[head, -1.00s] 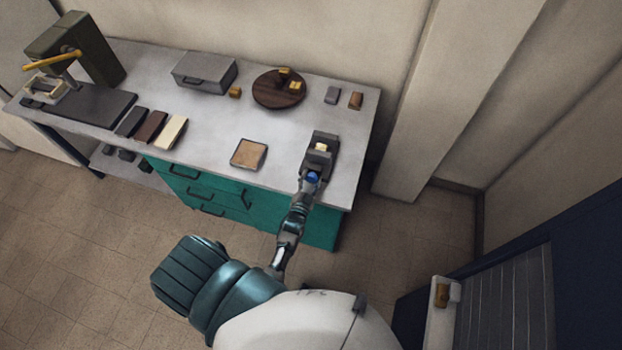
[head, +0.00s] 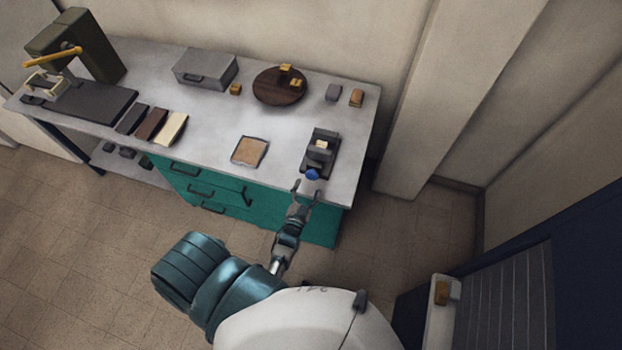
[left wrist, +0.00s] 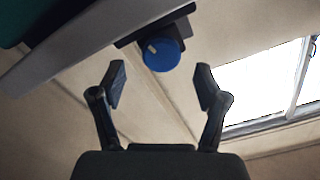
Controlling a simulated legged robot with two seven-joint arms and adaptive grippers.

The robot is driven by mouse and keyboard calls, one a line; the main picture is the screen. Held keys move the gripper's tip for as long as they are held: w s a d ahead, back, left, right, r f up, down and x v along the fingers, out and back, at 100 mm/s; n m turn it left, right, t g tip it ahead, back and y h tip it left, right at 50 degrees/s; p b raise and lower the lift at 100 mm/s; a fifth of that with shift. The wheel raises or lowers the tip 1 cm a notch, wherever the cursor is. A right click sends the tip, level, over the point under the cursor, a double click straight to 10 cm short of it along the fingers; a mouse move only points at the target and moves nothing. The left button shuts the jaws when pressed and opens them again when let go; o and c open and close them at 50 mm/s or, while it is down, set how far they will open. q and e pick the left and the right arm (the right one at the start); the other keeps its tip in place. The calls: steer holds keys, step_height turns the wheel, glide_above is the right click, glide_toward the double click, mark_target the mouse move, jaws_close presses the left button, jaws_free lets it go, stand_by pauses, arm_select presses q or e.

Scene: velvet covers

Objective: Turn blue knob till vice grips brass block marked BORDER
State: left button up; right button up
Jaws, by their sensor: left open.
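The blue knob (head: 312,174) sits on the front end of the dark vice (head: 320,160) near the right end of the workbench. A brass block (head: 321,145) shows between the vice jaws; its marking is too small to read, and I cannot tell whether the jaws touch it. My left gripper (head: 303,187) is open and empty just in front of the knob, apart from it. In the left wrist view the knob (left wrist: 162,54) lies beyond and between the spread fingertips (left wrist: 160,85), with a pale mark on its face. My right gripper is not in view.
A tan pad (head: 249,151) lies left of the vice on the workbench (head: 215,130). A round dark wooden tray (head: 272,97) with brass blocks, a grey box (head: 205,70) and a press (head: 80,55) stand farther back or left. Green drawers (head: 225,195) are below.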

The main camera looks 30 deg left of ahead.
arm_select(q)
steer(key=v, duration=0.6)
steer(key=shift+s, duration=0.25)
steer(key=shift+d+f, duration=0.1)
steer(key=shift+d, duration=0.05)
